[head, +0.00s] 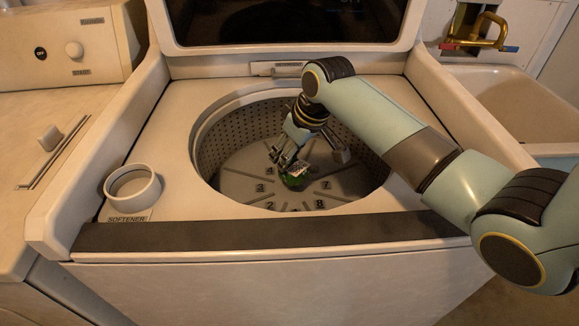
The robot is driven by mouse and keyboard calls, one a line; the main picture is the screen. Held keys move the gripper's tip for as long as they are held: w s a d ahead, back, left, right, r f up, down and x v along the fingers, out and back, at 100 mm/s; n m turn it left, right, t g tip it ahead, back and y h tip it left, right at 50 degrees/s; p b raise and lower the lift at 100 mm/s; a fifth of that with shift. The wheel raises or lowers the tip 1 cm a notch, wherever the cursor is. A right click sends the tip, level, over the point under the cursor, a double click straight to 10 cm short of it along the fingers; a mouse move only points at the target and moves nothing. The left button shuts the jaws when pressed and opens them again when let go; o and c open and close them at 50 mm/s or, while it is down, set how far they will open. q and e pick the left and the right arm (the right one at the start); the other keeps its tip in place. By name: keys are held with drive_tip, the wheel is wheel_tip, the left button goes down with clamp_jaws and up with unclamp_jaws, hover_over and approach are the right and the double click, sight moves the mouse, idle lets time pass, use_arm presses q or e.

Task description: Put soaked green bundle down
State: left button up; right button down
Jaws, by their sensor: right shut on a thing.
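My right gripper (289,166) reaches down into the drum and is shut on the bundle. I cannot tell whether the bundle touches the floor. The gripper and wrist hide part of the bundle and some of the floor. My left gripper is not in view.
The drum's rim and perforated wall surround the gripper. The open lid (285,22) stands behind. A softener cup (132,187) sits at the left of the washer top. A utility sink (525,105) with a brass tap (487,32) is at the right. Another appliance (60,70) stands at the left.

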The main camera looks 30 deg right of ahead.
wheel_tip(320, 180, down, 4)
drive_tip(key=shift+r, duration=0.2)
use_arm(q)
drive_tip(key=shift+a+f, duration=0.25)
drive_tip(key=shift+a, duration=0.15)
use_arm(e)
drive_tip(key=shift+f, duration=0.1)
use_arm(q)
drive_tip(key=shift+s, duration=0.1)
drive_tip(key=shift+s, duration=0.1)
use_arm(e)
drive_tip(key=c, duration=0.7)
unclamp_jaws()
drive_tip(key=shift+f, duration=0.1)
use_arm(q)
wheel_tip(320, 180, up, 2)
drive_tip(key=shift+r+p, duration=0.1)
drive_tip(key=shift+p, duration=0.8)
use_arm(e)
drive_tip(key=v, duration=1.2)
